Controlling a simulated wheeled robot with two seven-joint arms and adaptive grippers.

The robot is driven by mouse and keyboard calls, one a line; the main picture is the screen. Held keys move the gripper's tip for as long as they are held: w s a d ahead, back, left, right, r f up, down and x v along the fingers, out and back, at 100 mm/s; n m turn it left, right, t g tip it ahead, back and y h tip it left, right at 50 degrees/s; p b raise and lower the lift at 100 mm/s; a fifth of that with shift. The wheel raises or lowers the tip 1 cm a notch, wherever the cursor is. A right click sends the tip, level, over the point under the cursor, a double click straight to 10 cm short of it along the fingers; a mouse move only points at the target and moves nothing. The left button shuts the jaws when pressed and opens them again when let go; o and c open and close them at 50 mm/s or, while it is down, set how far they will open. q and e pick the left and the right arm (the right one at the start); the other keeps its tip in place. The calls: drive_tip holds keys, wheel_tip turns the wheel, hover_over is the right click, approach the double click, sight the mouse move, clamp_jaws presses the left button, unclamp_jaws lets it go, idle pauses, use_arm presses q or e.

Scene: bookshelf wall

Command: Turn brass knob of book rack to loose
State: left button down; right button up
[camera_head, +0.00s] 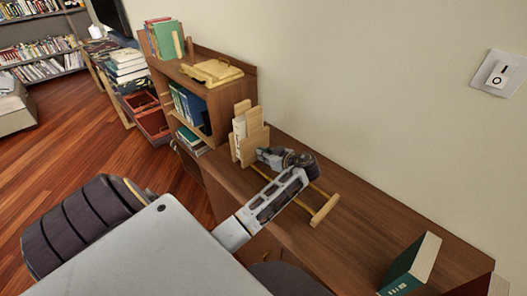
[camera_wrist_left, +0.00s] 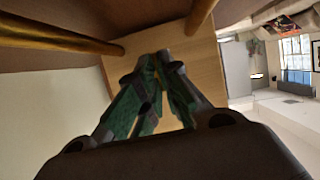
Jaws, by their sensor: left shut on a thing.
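The wooden book rack (camera_head: 250,143) stands on the low brown cabinet, with upright panels around a pale book (camera_head: 239,127) and rails running to a crossbar (camera_head: 325,211). My left gripper (camera_head: 266,156) reaches over the rails to the panel's near side. In the left wrist view, its green-padded fingers (camera_wrist_left: 158,62) close together against a pale wooden panel (camera_wrist_left: 194,58) of the rack, between two rails (camera_wrist_left: 62,36). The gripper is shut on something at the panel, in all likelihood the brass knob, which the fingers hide. My right gripper is not in view.
A green book (camera_head: 405,265) stands at the right on the cabinet top (camera_head: 375,222). A small shelf unit (camera_head: 185,75) with books and a yellow object (camera_head: 211,71) on it stands left of the rack. The wall with a switch (camera_head: 499,73) lies behind.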

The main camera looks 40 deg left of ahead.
use_arm(q)
drive_tip(key=c, duration=1.6)
unclamp_jaws()
drive_tip(key=shift+v, duration=6.05)
drive_tip(key=shift+s, duration=0.1)
